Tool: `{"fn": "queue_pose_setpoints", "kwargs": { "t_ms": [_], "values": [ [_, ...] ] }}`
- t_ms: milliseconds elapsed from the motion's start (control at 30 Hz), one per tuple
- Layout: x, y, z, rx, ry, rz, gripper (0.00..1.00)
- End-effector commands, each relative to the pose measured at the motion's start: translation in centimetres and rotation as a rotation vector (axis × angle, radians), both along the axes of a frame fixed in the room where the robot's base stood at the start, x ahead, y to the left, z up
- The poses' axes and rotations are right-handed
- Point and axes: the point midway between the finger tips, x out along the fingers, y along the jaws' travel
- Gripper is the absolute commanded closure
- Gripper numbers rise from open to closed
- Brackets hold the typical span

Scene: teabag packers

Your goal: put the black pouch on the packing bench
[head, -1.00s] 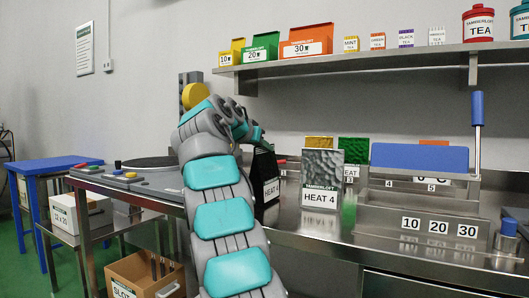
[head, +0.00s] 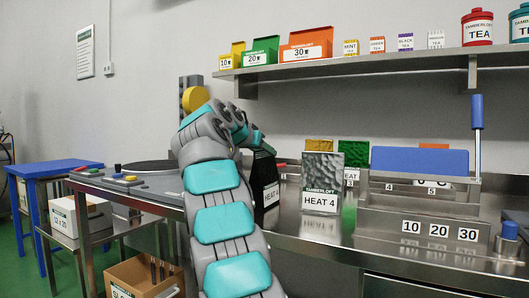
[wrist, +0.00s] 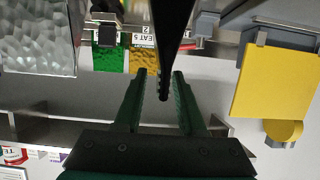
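The black pouch (head: 264,174) with a white HEAT 4 label stands upright in the head view, partly hidden behind my arm. My gripper (head: 256,138) is at its top, pointing down. In the wrist view the black pouch (wrist: 171,35) shows edge-on as a dark wedge reaching between the two fingers of my gripper (wrist: 160,75). The fingers are apart, with a small gap on each side of the pouch. The packing bench is not labelled; a steel counter (head: 330,245) runs at the right, and a grey-topped table (head: 150,190) stands at the left.
A silver HEAT 4 pouch (head: 322,178) stands right of the black pouch. A numbered steel rack (head: 400,215) stands further right. A wall shelf (head: 350,64) holds boxes and tins. A cardboard box (head: 140,275) and a blue table (head: 50,168) are at the left.

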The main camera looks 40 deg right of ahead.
Motion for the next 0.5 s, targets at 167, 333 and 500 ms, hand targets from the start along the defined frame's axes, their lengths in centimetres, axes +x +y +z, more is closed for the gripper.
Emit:
{"fn": "queue_pose_setpoints", "kwargs": {
  "t_ms": [167,333,500],
  "values": [
    [-0.5,1.3,0.7,-0.001,-0.001,0.001,0.61],
    [-1.4,3.8,1.8,-0.003,-0.003,0.003,0.61],
    [-2.8,6.9,3.3,-0.002,-0.002,0.002,0.61]
  ]
}}
